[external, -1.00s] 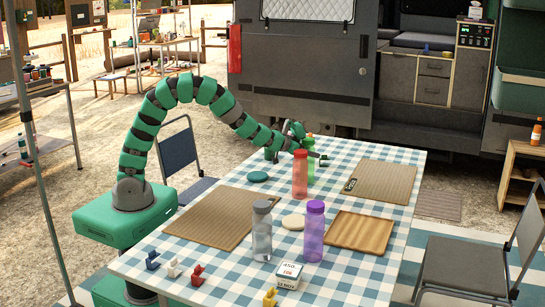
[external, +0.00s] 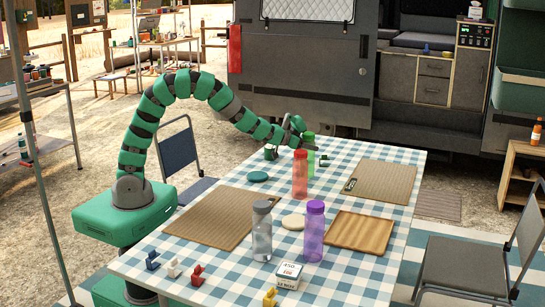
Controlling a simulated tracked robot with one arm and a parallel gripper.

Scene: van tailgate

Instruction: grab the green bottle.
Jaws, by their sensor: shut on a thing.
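The green bottle (external: 310,168) stands upright near the far edge of the checked table, partly hidden behind the red bottle (external: 300,178). My gripper (external: 310,150) reaches it from the left and is shut on its upper part. The fingers are small and partly hidden here. I cannot tell whether the bottle's base touches the table.
A clear grey bottle (external: 262,232) and a purple bottle (external: 314,232) stand nearer the front. A wooden tray (external: 360,232), woven mats (external: 210,218) and small coloured figures (external: 197,274) lie around them. A folding chair (external: 177,155) is behind my arm.

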